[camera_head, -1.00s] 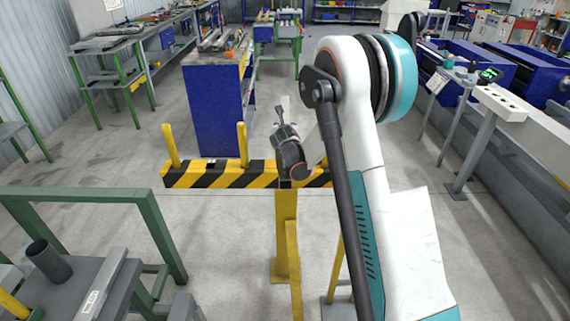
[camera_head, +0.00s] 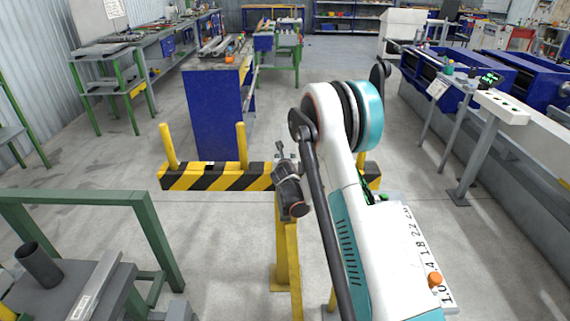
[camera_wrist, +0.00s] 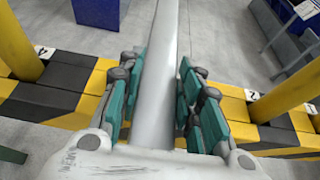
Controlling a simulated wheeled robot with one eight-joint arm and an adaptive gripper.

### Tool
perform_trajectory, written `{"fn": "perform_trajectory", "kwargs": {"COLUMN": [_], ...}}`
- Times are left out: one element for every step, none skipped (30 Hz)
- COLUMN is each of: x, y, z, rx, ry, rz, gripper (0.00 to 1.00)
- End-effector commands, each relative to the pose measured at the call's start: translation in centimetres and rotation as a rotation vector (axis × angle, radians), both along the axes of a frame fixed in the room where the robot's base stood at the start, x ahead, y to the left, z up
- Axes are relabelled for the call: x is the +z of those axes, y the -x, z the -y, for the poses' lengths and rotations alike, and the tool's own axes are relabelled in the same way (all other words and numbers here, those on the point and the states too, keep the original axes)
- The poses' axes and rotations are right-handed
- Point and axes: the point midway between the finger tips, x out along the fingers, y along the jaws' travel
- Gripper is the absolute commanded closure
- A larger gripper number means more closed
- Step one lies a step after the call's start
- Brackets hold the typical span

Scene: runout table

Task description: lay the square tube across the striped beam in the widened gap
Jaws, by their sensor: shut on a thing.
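The striped beam (camera_head: 215,177) is yellow and black and lies crosswise ahead of me, with upright yellow posts on it. In the wrist view the beam (camera_wrist: 60,88) runs behind my gripper (camera_wrist: 160,95), which is shut on a pale grey square tube (camera_wrist: 158,75). The tube points away from me, across the beam's line, between a left post (camera_wrist: 15,45) and a right post (camera_wrist: 295,88). In the head view my gripper (camera_head: 281,160) is at the beam, right of the middle post (camera_head: 242,146). I cannot tell whether the tube touches the beam.
A blue cabinet (camera_head: 212,110) stands beyond the beam. A green frame (camera_head: 150,235) and a grey bench with a dark cup (camera_head: 40,263) are at the near left. A grey stand with a white box (camera_head: 500,103) is at the right.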

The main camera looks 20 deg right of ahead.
Motion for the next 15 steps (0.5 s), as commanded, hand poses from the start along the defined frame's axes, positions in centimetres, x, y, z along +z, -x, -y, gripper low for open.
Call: {"fn": "perform_trajectory", "kwargs": {"x": [-0.15,-0.13,-0.07,-0.04,-0.03,-0.03,-0.03,-0.06,-0.15,-0.25,-0.35,-0.39,-0.35,-0.34,-0.33], "y": [-0.03,-0.03,-0.02,-0.02,-0.02,-0.02,-0.02,-0.02,-0.01,-0.01,-0.01,0.01,0.01,0.01,0.01], "z": [-0.01,-0.01,-0.01,-0.01,-0.01,-0.01,-0.01,-0.02,-0.02,-0.02,-0.01,0.0,-0.01,0.0,0.0], "rx": [0.001,0.001,0.001,0.001,0.001,0.001,0.001,0.001,0.001,0.001,0.001,0.0,0.0,0.0,0.0], "ry": [0.0,0.0,0.0,0.0,0.0,0.0,0.0,0.0,0.0,0.0,0.0,0.0,0.0,0.0,0.0], "rz": [0.002,0.002,0.002,0.002,0.002,0.002,0.002,0.002,0.002,0.001,0.001,0.0,0.0,0.0,0.0], "gripper": [1.0,1.0,1.0,1.0,1.0,1.0,1.0,1.0,1.0,1.0,1.0,0.61,0.54,0.47,0.47]}}
